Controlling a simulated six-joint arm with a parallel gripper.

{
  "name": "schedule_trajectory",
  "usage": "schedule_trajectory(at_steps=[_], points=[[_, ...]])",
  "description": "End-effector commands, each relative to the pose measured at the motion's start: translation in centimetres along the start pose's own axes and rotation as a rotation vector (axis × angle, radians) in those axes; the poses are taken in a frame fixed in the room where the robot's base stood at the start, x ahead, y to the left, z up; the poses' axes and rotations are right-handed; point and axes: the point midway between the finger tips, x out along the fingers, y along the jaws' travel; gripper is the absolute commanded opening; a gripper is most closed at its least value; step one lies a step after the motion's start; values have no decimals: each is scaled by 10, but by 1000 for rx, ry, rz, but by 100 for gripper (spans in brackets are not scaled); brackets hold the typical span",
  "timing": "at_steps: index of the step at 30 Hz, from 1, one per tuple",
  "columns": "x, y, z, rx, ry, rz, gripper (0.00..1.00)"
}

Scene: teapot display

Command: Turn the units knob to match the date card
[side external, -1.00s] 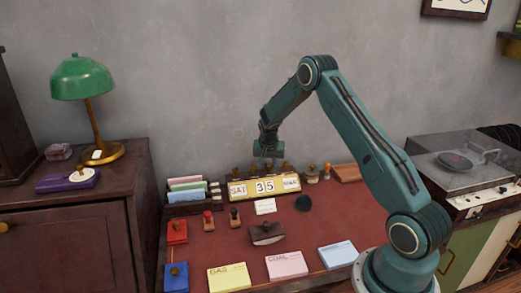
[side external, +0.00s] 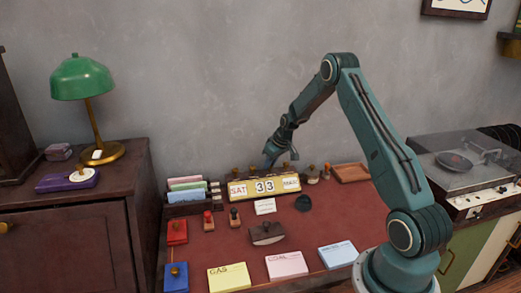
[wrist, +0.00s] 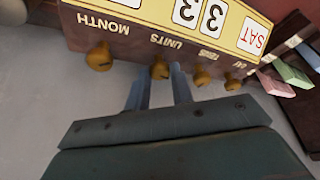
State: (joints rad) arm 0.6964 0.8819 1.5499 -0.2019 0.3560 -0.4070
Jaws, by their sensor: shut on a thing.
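The perpetual calendar (side external: 264,188) stands at the back of the desk. Its windows read SAT, 3, 3 and a month that looks like MAR. In the wrist view its top edge carries brass knobs labelled MONTH, UNITS, TENS and DAY. My gripper (wrist: 158,78) is shut on the units knob (wrist: 160,69), one finger on each side. In the side view my gripper (side external: 271,160) is behind the calendar's top, and the grip is hidden there. The white date card (side external: 265,206) leans in front of the calendar; its writing is too small to read.
The month knob (wrist: 99,57) and the tens knob (wrist: 202,76) sit close on either side of my fingers. The wall is close behind.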

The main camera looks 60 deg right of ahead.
Motion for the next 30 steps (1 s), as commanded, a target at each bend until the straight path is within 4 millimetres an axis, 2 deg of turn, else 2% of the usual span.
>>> schedule_trajectory(at_steps=[18, 30], points=[[0, 5, -2, -525, 2, -216, 0], [1, 6, -2, -702, -1, -290, 0]])
